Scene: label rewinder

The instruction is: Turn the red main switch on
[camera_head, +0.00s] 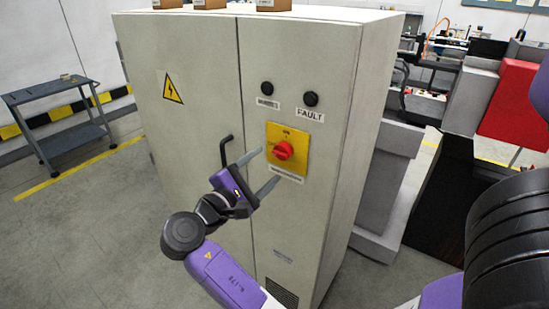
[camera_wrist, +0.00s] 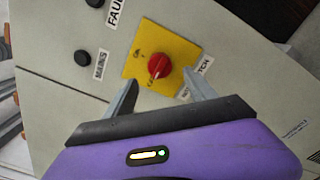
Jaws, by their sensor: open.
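The red main switch (camera_head: 283,151) is a round knob on a yellow plate (camera_head: 289,136) on the front of the grey cabinet (camera_head: 305,215). In the wrist view the red knob (camera_wrist: 159,65) sits beyond and between my fingertips, on its yellow plate (camera_wrist: 146,47). An ON mark shows at one edge of the plate; the knob's exact setting is hard to read. My gripper (camera_head: 267,169) is open and empty in front of the cabinet door, just left of the knob. The fingers point toward the knob, one on each side, and appear apart from it.
Two black round indicators (camera_head: 267,88) (camera_head: 311,99) sit above the switch, the right one labelled FAULT. A black door handle (camera_head: 225,150) stands out left of my gripper. Cardboard boxes (camera_head: 210,4) lie on the cabinet top. A grey cart (camera_head: 62,120) stands far left; machinery (camera_head: 472,90) stands right.

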